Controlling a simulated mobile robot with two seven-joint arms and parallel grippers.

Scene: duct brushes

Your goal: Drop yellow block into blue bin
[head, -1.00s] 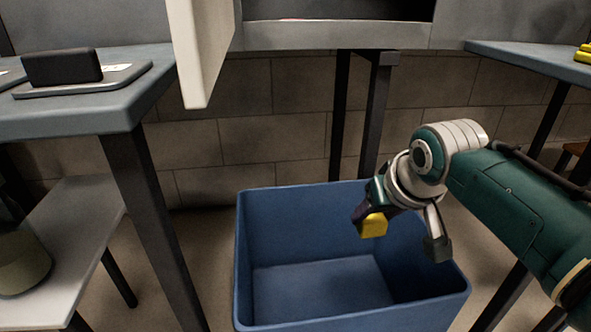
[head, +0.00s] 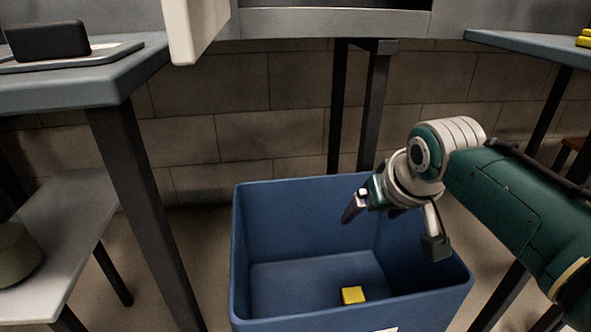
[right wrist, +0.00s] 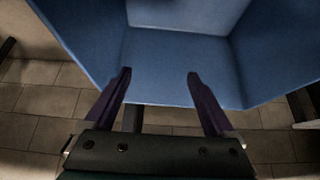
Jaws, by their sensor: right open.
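The yellow block (head: 353,295) lies on the floor of the blue bin (head: 300,191), right of the bin's middle in the head view. My right gripper (head: 391,227) is over the right part of the bin, open and empty, above the block and apart from it. In the right wrist view the two dark fingers (right wrist: 160,75) are spread, with the bin's blue walls (right wrist: 275,60) beyond them and no block in sight between them. My left gripper is not in view.
A table (head: 110,78) with a black object (head: 47,40) on a tray stands at the left, above a low white shelf (head: 60,230). Another table (head: 530,45) with a yellow thing (head: 584,39) is at the right. A light panel (head: 193,30) hangs down at the top.

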